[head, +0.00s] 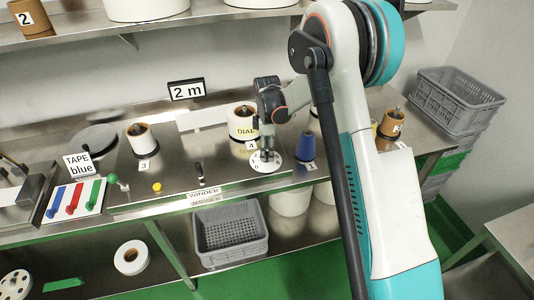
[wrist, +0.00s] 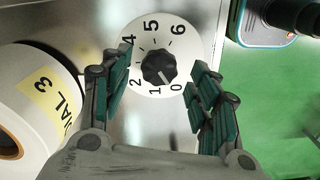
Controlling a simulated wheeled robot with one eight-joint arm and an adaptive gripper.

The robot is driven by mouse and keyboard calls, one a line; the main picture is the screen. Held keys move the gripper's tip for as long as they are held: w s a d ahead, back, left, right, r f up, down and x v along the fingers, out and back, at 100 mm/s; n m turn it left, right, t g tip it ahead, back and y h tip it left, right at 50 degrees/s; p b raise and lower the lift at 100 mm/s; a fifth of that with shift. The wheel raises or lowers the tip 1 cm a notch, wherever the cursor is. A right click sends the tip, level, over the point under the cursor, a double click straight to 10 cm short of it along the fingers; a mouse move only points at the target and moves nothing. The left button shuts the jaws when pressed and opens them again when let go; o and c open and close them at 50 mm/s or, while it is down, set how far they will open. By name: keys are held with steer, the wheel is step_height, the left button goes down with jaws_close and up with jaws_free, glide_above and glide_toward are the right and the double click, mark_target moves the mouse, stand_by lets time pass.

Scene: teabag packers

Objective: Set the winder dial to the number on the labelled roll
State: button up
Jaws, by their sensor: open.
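The winder dial (wrist: 150,48) is a white disc with numbers around a black knob (wrist: 158,68). The knob's light mark points at about 0. The 3 is hidden behind a finger. The dial (head: 277,168) also shows on the bench front in the head view, under my gripper (head: 265,152). In the wrist view my gripper (wrist: 160,62) is open, with its fingers on either side of the knob; whether they touch it I cannot tell. The labelled roll (wrist: 28,122) is white with a yellow label (wrist: 48,98) reading "DIAL 3". It stands behind the dial in the head view (head: 243,110).
A blue cone (head: 307,146) stands right of the dial. Another roll (head: 141,137), a black lever (head: 200,172) and a yellow button (head: 157,187) are to the left. A "2 m" sign (head: 187,90) stands behind. Grey crates (head: 450,105) are at the right.

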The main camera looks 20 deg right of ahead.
steer(key=shift+f, duration=1.05)
steer(key=c, duration=1.1)
steer(key=shift+o, duration=0.2)
